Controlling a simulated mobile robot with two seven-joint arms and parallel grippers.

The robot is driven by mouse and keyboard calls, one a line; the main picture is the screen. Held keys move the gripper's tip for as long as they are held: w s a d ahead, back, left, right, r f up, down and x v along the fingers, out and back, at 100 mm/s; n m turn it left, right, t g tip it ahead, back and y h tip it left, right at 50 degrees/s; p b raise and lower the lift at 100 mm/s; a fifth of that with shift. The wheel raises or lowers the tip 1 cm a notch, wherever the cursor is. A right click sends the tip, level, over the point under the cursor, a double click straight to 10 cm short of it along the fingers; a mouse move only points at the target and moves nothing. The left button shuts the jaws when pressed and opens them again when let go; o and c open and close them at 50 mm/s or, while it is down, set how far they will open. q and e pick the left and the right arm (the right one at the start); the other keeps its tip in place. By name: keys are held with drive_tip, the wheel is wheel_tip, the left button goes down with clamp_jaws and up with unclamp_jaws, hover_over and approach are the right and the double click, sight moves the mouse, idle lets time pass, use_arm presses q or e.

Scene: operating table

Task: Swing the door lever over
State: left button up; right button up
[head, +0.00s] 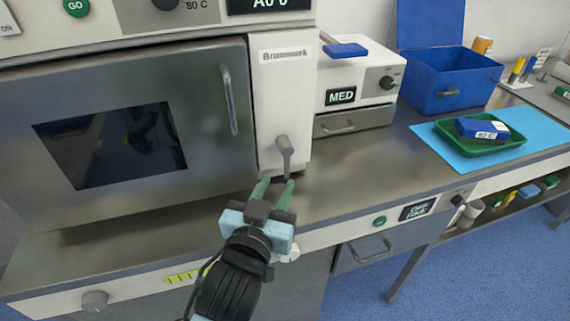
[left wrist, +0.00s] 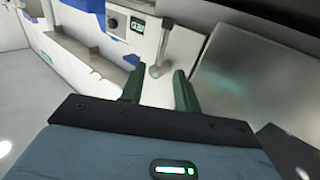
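The door lever (head: 285,157) is a grey handle on the white panel right of the steel oven door (head: 205,95). It points down in the head view, with its thicker round end at the top. My left gripper (head: 276,184) is open, its two green fingers pointing at the lever from just below and in front. In the left wrist view the lever (left wrist: 163,48) shows beyond the open fingers (left wrist: 157,78), with nothing between them. Whether a finger touches the lever I cannot tell. The door looks closed. My right gripper is not in view.
A white MED unit (head: 355,85) with a drawer stands right of the lever. Beyond it are an open blue box (head: 450,82) and a green tray (head: 485,140) on a blue mat (head: 545,125). The steel counter (head: 350,170) right of the gripper is clear.

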sight(286, 163)
use_arm(q)
drive_tip(key=x, duration=0.6)
drive_tip(key=shift+w, duration=0.2)
clamp_jaws()
